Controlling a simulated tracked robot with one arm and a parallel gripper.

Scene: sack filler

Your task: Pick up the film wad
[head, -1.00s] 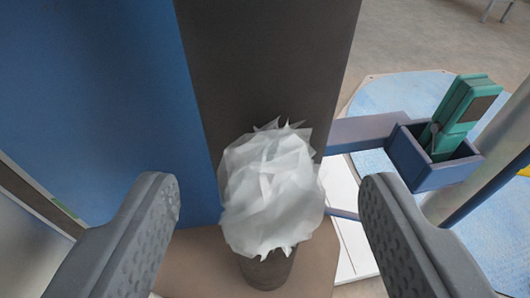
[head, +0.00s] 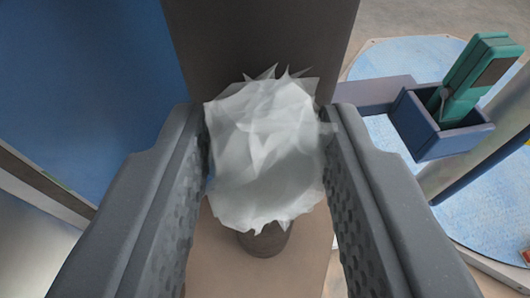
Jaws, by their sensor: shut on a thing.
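The film wad (head: 265,150) is a crumpled, whitish translucent lump with ragged points, in the middle of the head view. My gripper (head: 266,130) is shut on it, with one grey ridged finger against its left side and the other against its right side. A short dark round stub (head: 264,241) shows just below the wad. The wad hides the top of this stub, so I cannot tell whether the two touch.
A dark upright panel (head: 258,40) stands right behind the wad, with a blue panel (head: 85,80) to its left. A tan surface (head: 225,270) lies below. At right, a blue holder (head: 440,135) carries a green device (head: 480,70). A light blue round floor area (head: 410,60) lies beyond.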

